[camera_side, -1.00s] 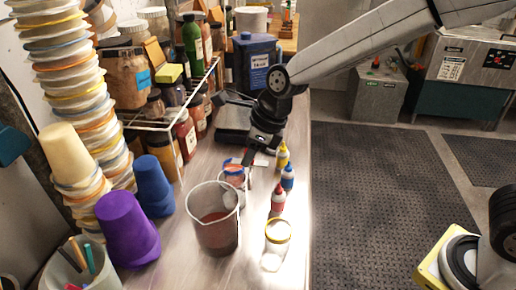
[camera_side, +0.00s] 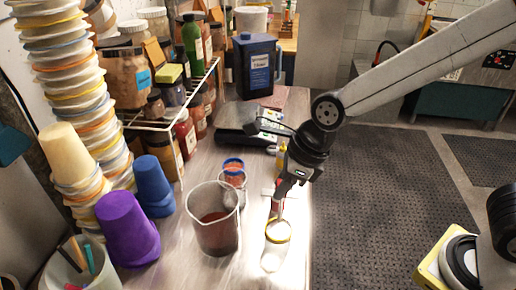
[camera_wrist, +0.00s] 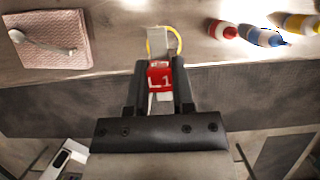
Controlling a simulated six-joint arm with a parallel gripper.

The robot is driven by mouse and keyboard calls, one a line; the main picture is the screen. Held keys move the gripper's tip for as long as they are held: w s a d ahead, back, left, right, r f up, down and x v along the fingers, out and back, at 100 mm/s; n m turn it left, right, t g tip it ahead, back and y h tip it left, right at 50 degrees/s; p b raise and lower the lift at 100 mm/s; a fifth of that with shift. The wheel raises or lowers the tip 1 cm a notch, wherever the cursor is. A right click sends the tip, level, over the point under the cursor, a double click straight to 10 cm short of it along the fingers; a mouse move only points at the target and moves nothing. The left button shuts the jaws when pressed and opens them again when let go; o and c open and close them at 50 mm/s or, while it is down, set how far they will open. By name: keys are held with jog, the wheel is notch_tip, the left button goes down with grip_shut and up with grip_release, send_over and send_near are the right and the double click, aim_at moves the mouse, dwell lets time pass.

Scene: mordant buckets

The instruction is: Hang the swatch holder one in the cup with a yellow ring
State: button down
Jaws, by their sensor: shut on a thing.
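My gripper (camera_side: 282,198) is shut on the red swatch holder (camera_wrist: 160,76), whose tag reads "L1" in the wrist view. A pale strip (camera_wrist: 158,42) extends from the tag. The clear cup with a yellow ring (camera_side: 278,238) stands near the table's right edge, directly below my gripper; its yellow ring (camera_wrist: 176,40) curves around the strip in the wrist view. I cannot tell how far the strip reaches into the cup. A cup with a blue ring (camera_side: 234,164) stands farther back, left of my gripper, with reddish contents.
A large beaker of brown-red liquid (camera_side: 215,228) stands left of the yellow-ringed cup. Red (camera_wrist: 222,30), blue (camera_wrist: 262,37) and yellow (camera_wrist: 298,23) bottles stand nearby. A pink cloth with a spoon (camera_wrist: 52,42) lies on the table. Purple (camera_side: 128,230) and blue cups stand left.

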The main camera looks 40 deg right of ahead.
aim_at(300, 195)
jog(key=shift+f, duration=0.2)
notch_tip(300, 195, down, 10)
jog(key=shift+f, duration=0.15)
dwell(1.9)
jog(key=shift+c, duration=2)
grip_release()
jog(key=shift+r, duration=0.3)
jog(key=shift+v, duration=3.6)
